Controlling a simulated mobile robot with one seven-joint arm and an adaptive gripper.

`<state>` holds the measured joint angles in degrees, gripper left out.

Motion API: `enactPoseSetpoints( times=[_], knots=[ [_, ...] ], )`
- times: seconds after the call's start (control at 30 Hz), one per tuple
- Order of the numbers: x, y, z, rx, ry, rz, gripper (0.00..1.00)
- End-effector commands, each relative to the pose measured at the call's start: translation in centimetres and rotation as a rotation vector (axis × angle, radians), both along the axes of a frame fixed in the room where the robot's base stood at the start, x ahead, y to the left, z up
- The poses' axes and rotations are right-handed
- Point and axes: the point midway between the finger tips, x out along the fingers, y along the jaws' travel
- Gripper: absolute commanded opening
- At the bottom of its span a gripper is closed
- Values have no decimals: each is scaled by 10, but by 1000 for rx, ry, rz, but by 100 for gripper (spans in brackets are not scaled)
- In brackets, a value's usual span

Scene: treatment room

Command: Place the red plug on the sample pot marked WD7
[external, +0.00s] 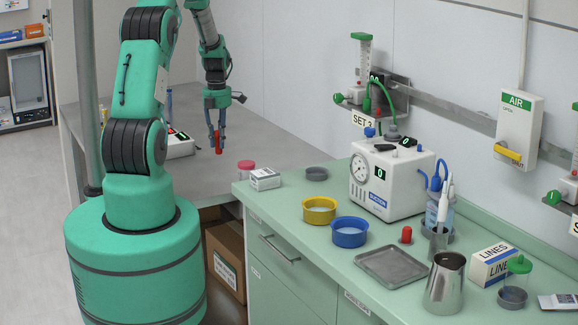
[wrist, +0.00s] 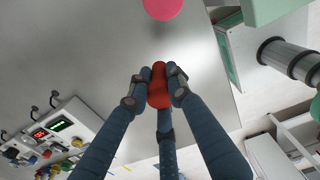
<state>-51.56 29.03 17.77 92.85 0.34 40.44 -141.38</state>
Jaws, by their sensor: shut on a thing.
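My gripper (external: 217,135) has its dark fingers closed around a small red plug (external: 218,147), held above the grey bench (external: 190,185). In the wrist view the red plug (wrist: 158,86) sits between the fingertips of my gripper (wrist: 160,84). A pot with a pink-red lid (external: 246,166) stands to the right of my gripper, near the green counter's corner. A round pink-red top (wrist: 162,8) shows at the upper edge of the wrist view, apart from my fingers. I cannot read the mark WD7 on any pot.
A device with lit displays (external: 180,144) stands left of my gripper. Bare bench lies around my gripper.

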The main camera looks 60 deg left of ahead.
Motion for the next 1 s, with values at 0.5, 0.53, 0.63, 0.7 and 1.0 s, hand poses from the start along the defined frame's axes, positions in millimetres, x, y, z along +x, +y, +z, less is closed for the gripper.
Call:
enactPoseSetpoints(
  times=[0.5, 0.53, 0.63, 0.7, 1.0],
  knots=[
    [-19, -105, 17, 0, 2, -39, 13],
    [-21, -111, 18, 0, 2, -41, 13],
    [-26, -127, 19, 2, 1, -47, 13],
    [-29, -137, 19, 1, 2, -50, 13],
    [-37, -159, 20, 1, 3, -59, 13]
  ],
)
